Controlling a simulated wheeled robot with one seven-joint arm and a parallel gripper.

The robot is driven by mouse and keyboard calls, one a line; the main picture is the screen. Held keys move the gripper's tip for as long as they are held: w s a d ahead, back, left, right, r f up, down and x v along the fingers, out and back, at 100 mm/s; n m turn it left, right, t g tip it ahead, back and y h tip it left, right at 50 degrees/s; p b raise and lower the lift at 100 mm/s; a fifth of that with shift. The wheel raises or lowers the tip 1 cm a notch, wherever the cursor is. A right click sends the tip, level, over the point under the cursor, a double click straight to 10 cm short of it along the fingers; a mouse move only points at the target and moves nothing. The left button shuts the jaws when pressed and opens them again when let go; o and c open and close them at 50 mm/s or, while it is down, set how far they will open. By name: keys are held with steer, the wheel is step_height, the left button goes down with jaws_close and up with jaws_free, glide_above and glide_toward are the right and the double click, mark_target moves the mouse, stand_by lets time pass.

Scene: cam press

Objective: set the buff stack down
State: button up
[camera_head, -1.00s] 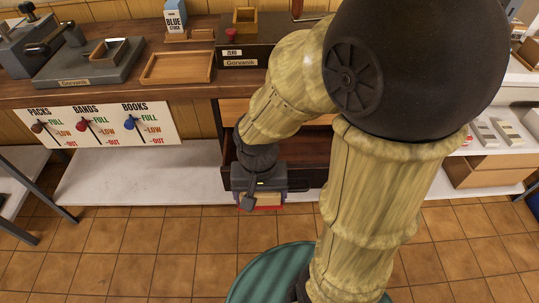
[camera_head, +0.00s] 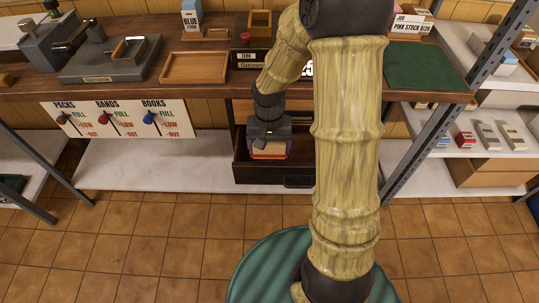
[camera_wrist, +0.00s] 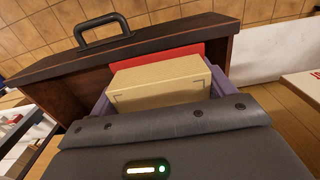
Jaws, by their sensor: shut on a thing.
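My gripper (camera_head: 268,146) is shut on the buff stack (camera_wrist: 160,80), a pale tan block with dark corner marks. Its purple-grey fingers flank the block in the wrist view. A flat red piece (camera_wrist: 158,58) shows along the block's far side; whether it is joined to the block I cannot tell. In the head view the buff stack (camera_head: 268,150) hangs below my gripper, at the open dark drawer (camera_head: 248,174). The drawer front with its black handle (camera_wrist: 103,30) lies beyond the block in the wrist view. Whether the stack touches the drawer floor is hidden.
The counter above holds a wooden tray (camera_head: 194,67), a grey device (camera_head: 110,60) and a green mat (camera_head: 425,65). A sign with three coloured levers (camera_head: 122,119) hangs on the left. A pale low shelf (camera_head: 150,177) runs beneath. My arm hides part of the right side.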

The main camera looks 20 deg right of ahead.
steer(key=w+f, duration=0.1)
steer(key=f, duration=0.1)
steer(key=w+d+f+b, duration=0.1)
steer(key=f, duration=0.1)
steer(key=w+f, duration=0.2)
steer(key=shift+d+f+b, duration=0.15)
steer(key=shift+b, duration=0.15)
steer(key=shift+w+f, duration=0.1)
steer(key=shift+f, duration=0.1)
step_height(320, 180, down, 4)
steer(key=shift+f+b, duration=0.1)
steer(key=shift+b, duration=0.5)
steer(key=shift+w+f, duration=0.15)
steer(key=shift+f, duration=0.15)
